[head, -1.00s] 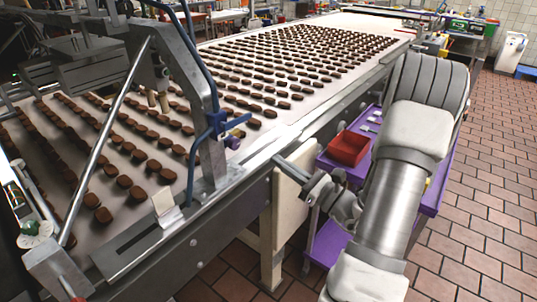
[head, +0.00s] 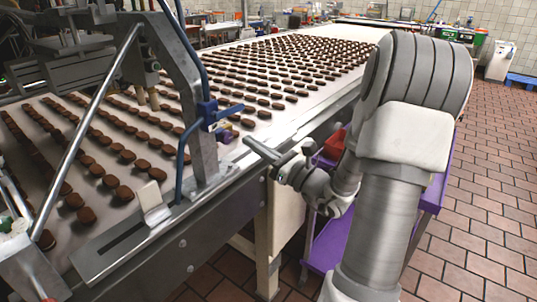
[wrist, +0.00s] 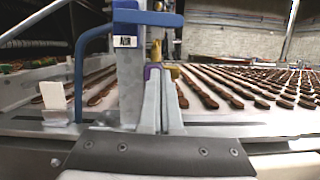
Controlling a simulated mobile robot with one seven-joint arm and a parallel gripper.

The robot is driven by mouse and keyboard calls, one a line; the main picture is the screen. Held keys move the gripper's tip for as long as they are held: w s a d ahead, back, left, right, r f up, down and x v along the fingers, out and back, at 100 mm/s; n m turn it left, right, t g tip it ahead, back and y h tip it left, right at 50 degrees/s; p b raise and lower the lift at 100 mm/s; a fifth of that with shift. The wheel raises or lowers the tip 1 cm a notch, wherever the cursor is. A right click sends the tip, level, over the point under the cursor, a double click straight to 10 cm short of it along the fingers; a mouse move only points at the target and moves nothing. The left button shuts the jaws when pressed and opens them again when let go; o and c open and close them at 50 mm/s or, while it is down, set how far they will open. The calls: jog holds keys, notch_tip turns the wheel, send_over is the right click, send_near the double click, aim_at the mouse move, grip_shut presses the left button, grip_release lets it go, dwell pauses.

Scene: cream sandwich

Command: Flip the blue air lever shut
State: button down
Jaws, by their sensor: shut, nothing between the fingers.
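The blue air lever (head: 225,115) sticks out to the right from a blue valve on the grey metal upright beside the conveyor. In the wrist view the blue lever (wrist: 150,18) runs level across the top, above an "AIR" label. My gripper (head: 250,142) is shut and empty, in front of and to the right of the lever, with a gap between them in the head view. In the wrist view its fingers (wrist: 161,85) point forward, below the lever. A brass fitting and a purple part show just beyond the fingertips; I cannot tell whether they touch.
The conveyor (head: 265,100) carries rows of brown biscuits. A blue hose (wrist: 79,75) bends down left of the upright (head: 203,150). A purple cart (head: 335,240) with a red bin stands beneath and behind my arm.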

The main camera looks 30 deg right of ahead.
aim_at(228, 110)
jog(key=shift+w+a+r, duration=0.1)
jog(key=shift+w+r, duration=0.3)
jog(key=shift+r, duration=0.35)
jog(key=shift+w+a+r, duration=0.15)
jog(key=shift+w+r, duration=0.3)
jog(key=shift+r, duration=0.35)
jog(key=shift+w+a+r, duration=0.1)
jog(key=shift+w+r, duration=0.3)
jog(key=shift+r, duration=0.35)
jog(key=shift+w+d+r+n+p, duration=0.1)
jog(key=shift+r+n+p, duration=0.35)
jog(key=shift+r+n, duration=0.25)
jog(key=shift+r, duration=0.1)
